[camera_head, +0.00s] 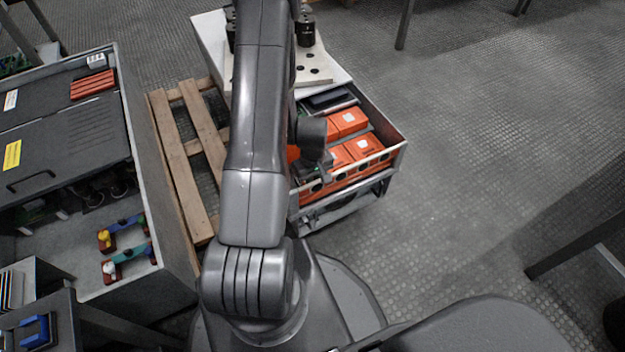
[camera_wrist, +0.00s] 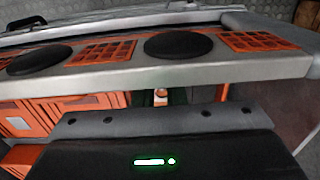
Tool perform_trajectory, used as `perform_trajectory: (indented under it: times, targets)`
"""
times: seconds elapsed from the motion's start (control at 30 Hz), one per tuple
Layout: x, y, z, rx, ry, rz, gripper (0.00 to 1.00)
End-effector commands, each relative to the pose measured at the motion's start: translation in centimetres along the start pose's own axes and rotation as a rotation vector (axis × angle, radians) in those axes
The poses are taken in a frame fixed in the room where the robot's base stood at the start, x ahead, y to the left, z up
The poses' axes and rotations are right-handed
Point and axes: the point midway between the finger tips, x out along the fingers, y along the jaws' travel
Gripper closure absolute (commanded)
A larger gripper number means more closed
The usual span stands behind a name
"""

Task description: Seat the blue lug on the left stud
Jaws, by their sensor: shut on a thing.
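My gripper (camera_wrist: 162,98) is low in the wrist view, beyond the dark housing with a green light. It is shut on a small copper-coloured piece with a pale tip (camera_wrist: 161,96). I cannot tell if this is the blue lug, as no blue shows on it. In the head view my arm hides the gripper, which is over the front of the cart with orange blocks (camera_head: 346,122). No left stud can be made out for certain. Black cylindrical posts stand on the pale plate at the back, one right of my arm (camera_head: 306,30) and one partly behind it.
A grey bench (camera_head: 175,225) at left holds blue and green bars with coloured ends (camera_head: 128,258). A blue item (camera_head: 36,331) lies on a dark stand at lower left. A wooden pallet (camera_head: 188,150) lies between bench and cart. The floor right of the cart is clear.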

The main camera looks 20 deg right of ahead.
Motion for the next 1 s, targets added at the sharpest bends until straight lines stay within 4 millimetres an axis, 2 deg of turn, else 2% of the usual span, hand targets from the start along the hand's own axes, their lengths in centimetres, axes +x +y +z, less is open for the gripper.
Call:
perform_trajectory:
  times: [0.57,1.0]
  targets:
    - [0.02,-0.01,-0.01,0.0,0.0,0.0,1.0]
    - [0.82,0.0,-0.01,0.0,0.0,0.0,1.0]
